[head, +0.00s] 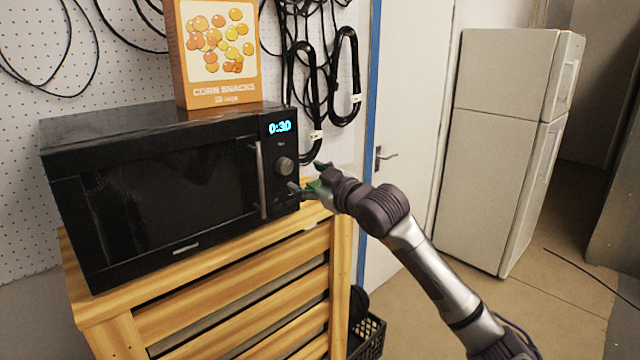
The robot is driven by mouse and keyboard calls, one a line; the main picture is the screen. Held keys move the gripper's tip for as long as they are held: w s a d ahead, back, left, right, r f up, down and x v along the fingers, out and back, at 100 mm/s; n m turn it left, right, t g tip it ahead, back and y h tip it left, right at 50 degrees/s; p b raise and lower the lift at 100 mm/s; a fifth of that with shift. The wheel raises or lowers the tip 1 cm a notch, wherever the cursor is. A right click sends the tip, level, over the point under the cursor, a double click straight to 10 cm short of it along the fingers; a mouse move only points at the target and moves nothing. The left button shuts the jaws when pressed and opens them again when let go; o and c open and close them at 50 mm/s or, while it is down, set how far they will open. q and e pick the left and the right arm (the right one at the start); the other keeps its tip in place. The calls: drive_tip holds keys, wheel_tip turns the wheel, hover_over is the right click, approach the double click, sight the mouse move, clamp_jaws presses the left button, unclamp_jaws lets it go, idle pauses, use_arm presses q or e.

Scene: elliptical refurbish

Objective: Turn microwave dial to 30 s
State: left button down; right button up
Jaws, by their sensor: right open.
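A black microwave (165,195) stands on a slatted wooden cabinet, its door shut. Its display (279,128) reads 0:30 in blue digits. The round grey dial (285,165) sits on the control panel below the display, right of the vertical door handle (261,180). My right gripper (304,188) is open, just below and to the right of the dial, close to the panel's lower right. I see no object between its fingers. Whether a fingertip touches the panel is hard to tell. My left gripper is not in view.
An orange corn snacks box (217,55) stands on the microwave. The wooden cabinet (220,290) is below it, with a black crate (368,335) beside it. Black cables hang on the pegboard behind. A white door and fridge (495,150) stand at right, with open floor in front.

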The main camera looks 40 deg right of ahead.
drive_tip(key=s, duration=0.4)
drive_tip(key=shift+s+a+r, duration=0.1)
drive_tip(key=shift+s+r, duration=0.05)
drive_tip(key=shift+s, duration=0.25)
